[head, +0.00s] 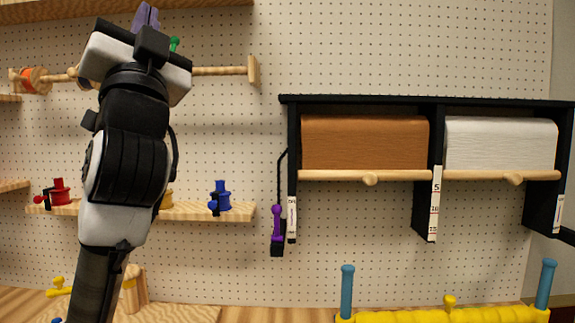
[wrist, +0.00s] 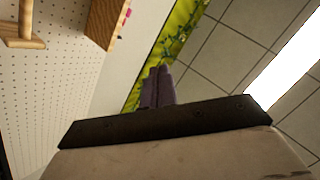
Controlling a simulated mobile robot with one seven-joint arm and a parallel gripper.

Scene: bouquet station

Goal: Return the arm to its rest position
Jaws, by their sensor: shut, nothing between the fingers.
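My arm rises at the left of the head view, in front of the pegboard. My gripper (head: 146,17) is at its top, with purple fingers pointing up near the top edge. In the wrist view the purple fingers (wrist: 158,88) are together and hold nothing. Beyond them are the ceiling and a green leafy panel. No object touches the fingers.
A black rack (head: 435,112) with a brown roll (head: 365,143) and a white roll (head: 500,143) hangs at right. Behind my arm are a wooden rod (head: 220,71) and a shelf (head: 235,212) with a blue spool-like piece (head: 222,193). A yellow fixture (head: 415,316) stands at lower right.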

